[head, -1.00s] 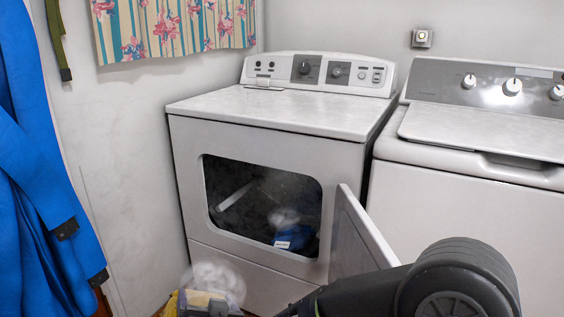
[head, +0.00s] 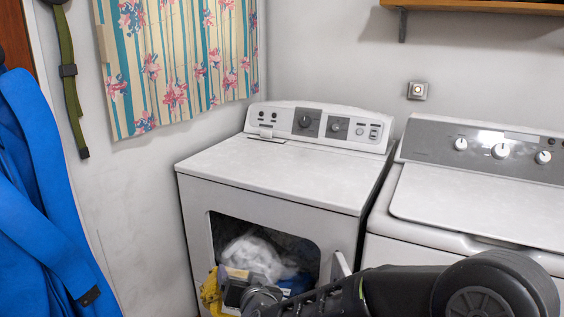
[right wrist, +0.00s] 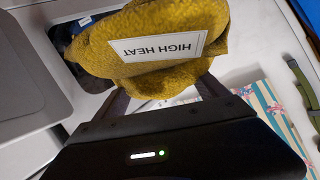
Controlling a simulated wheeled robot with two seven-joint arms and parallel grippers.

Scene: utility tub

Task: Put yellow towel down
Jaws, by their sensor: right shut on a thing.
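A yellow towel (right wrist: 130,55) with a white label reading "HIGH HEAT" is held between the two fingers of my right gripper (right wrist: 160,92) in the right wrist view. In the head view, part of the towel (head: 210,291) shows beside my right gripper (head: 243,290), in front of the dryer (head: 275,180) opening. The front of the gripper and much of the towel are hidden there. I cannot tell whether the towel touches the dryer. My left gripper is out of view.
The dryer's front opening shows a white fluffy bundle (head: 258,256) and a blue item (head: 296,284). The dryer top is clear. A washer (head: 480,205) stands to the right. Blue cloth (head: 45,190) hangs at left.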

